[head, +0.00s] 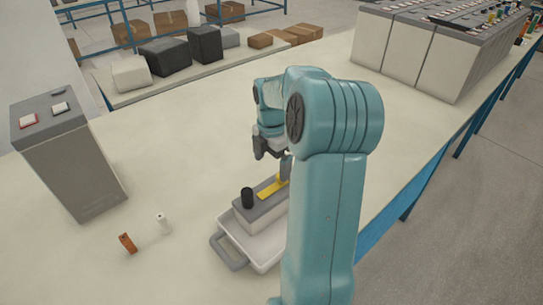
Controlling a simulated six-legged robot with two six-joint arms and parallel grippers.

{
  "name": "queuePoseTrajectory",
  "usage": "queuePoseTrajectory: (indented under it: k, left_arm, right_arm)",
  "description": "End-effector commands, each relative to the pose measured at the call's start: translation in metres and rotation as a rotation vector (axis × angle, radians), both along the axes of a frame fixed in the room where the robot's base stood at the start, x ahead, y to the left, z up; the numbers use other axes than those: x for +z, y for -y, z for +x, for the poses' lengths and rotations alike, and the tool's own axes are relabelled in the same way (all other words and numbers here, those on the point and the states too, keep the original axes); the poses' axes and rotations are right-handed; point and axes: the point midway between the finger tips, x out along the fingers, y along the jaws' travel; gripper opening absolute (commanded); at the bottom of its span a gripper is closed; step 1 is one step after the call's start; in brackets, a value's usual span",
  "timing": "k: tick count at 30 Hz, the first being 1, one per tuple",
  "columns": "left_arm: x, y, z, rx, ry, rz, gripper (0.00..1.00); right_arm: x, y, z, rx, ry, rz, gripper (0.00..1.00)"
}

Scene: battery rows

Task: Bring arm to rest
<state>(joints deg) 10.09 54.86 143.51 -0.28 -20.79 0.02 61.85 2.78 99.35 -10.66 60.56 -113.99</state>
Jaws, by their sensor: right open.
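My right arm (335,190) rises from the bottom of the head view and bends over at the top, blocking part of the table. My right gripper (272,154) hangs at the far end of it, open, above a grey box (257,210) with a yellow strip (270,187) and a black cylinder (247,197) on top. The box sits in a white tray (262,254) with a grey handle. The right side of the box and tray is hidden behind my arm. My left gripper is not in view.
A tall grey battery (70,160) stands at the left. A small orange piece (127,243) and a white piece (163,222) lie near the tray. A battery row (430,55) stands at the back right. The table (170,150) is clear between.

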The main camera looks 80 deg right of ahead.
Motion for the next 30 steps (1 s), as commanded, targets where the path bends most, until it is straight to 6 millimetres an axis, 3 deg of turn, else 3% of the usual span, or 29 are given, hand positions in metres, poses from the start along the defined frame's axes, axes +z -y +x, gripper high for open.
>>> queuePoseTrajectory:
  k: [6,23,26,30]
  left_arm:
    - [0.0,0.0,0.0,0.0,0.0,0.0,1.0]
    - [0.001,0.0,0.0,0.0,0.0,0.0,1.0]
    - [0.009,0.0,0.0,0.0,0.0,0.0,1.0]
    - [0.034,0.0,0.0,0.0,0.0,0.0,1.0]
  right_arm:
    - [0.022,0.0,0.0,0.0,0.001,-0.001,1.0]
    - [0.024,0.0,0.0,0.0,0.0,0.0,1.0]
    - [0.032,0.0,0.0,0.0,0.0,0.0,1.0]
    - [0.057,0.0,0.0,0.0,0.0,0.0,1.0]
